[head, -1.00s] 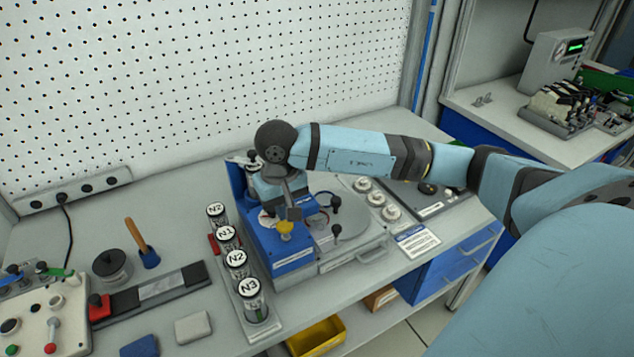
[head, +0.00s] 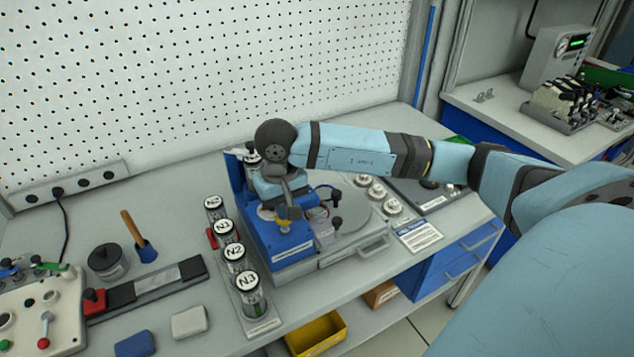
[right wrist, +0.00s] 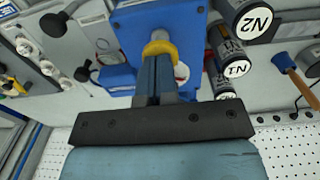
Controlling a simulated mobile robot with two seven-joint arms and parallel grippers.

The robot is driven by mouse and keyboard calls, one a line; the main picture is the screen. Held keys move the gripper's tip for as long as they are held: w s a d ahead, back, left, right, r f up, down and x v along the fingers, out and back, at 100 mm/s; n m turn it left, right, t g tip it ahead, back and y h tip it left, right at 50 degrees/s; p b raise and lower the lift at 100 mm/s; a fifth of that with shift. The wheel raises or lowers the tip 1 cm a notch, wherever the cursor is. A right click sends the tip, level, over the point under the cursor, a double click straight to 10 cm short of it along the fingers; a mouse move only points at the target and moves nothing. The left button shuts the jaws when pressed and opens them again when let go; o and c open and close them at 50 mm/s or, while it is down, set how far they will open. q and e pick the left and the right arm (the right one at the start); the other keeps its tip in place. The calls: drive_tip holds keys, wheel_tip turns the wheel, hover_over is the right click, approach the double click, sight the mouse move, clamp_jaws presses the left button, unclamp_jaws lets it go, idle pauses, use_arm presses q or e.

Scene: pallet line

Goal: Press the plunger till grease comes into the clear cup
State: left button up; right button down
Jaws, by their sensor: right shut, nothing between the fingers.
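The blue grease unit (head: 290,246) stands on the bench in the head view, beside a grey round plate (head: 345,222). My right gripper (head: 289,212) points down over the knob. My left gripper is out of view.
A rack of labelled canisters (head: 249,296) stands close left of the unit. Several white round parts (head: 376,188) and a printed card (head: 420,236) lie to its right. A pegboard wall is behind.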

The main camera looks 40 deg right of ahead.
drive_tip(key=shift+f+b, duration=1.35)
drive_tip(key=shift+f, duration=0.05)
drive_tip(key=shift+r, duration=0.15)
drive_tip(key=shift+r, duration=0.15)
drive_tip(key=shift+r+p, duration=0.95)
drive_tip(key=shift+r, duration=1.05)
drive_tip(key=shift+r+p, duration=0.55)
drive_tip(key=shift+r, duration=1.15)
